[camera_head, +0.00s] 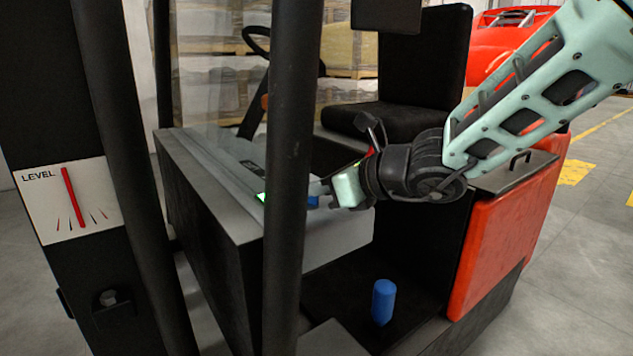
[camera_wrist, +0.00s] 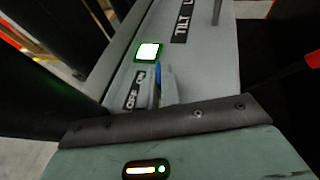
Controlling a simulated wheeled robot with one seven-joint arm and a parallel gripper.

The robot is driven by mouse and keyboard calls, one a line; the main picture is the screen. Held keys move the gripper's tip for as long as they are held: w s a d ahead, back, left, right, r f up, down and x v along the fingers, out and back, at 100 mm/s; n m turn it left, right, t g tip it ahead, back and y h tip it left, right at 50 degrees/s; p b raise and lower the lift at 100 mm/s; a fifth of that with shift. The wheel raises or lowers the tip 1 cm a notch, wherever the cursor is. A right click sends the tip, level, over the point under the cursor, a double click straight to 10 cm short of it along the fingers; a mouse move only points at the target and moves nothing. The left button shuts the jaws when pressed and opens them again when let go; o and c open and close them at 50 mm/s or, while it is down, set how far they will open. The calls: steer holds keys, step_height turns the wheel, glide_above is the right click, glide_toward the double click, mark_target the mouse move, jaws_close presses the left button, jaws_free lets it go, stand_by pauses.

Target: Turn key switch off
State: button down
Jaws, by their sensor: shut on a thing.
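The blue key of the key switch (camera_head: 312,201) is on the grey console of a forklift, at its edge near the middle of the head view. In the wrist view only a blue sliver of the key (camera_wrist: 158,72) shows beside my fingers. My gripper (camera_head: 322,193) reaches in from the right and is shut on the key. In the wrist view my gripper (camera_wrist: 164,88) hides most of the key and switch. A lit square with a green border (camera_wrist: 148,51) and a small, partly hidden label (camera_wrist: 134,90) are beside it. The key's exact angle cannot be told.
A dark post (camera_head: 292,150) stands in front of the console. A lever (camera_wrist: 217,10) and a TILT label (camera_wrist: 182,24) are farther along the console. A black seat (camera_head: 400,120) is behind. A blue cylinder (camera_head: 383,302) stands on the forklift's floor. A LEVEL gauge (camera_head: 68,200) is at left.

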steer(key=n+g+y+p, duration=0.1)
steer(key=p, duration=0.1)
steer(key=n+g+p, duration=0.2)
steer(key=n+g+y+p, duration=0.1)
steer(key=n+g+p, duration=0.1)
steer(key=p, duration=0.1)
steer(key=shift+w+d+r+y, duration=0.2)
steer(key=shift+w+r+y, duration=0.1)
steer(key=shift+w+r, duration=0.1)
steer(key=n+g+p, duration=0.1)
steer(key=g+p, duration=0.1)
steer(key=n+g+p, duration=0.2)
steer(key=shift+w+n+p, duration=0.2)
steer(key=shift+n+p, duration=0.1)
steer(key=shift+p, duration=0.05)
steer(key=n+g+p, duration=0.1)
steer(key=g, duration=0.1)
steer(key=n+g+h+p, duration=0.1)
steer(key=n+g, duration=0.1)
steer(key=n+g+p, duration=0.2)
steer(key=shift+w+a+f+h, duration=0.15)
steer(key=shift+w+f+h, duration=0.15)
steer(key=shift+h, duration=0.1)
steer(key=shift+n+g, duration=0.3)
steer(key=c, duration=1.6)
jaws_free()
steer(key=b+v, duration=0.3)
steer(key=v, duration=1.4)
steer(key=shift+r, duration=0.4)
steer(key=shift+h, duration=0.3)
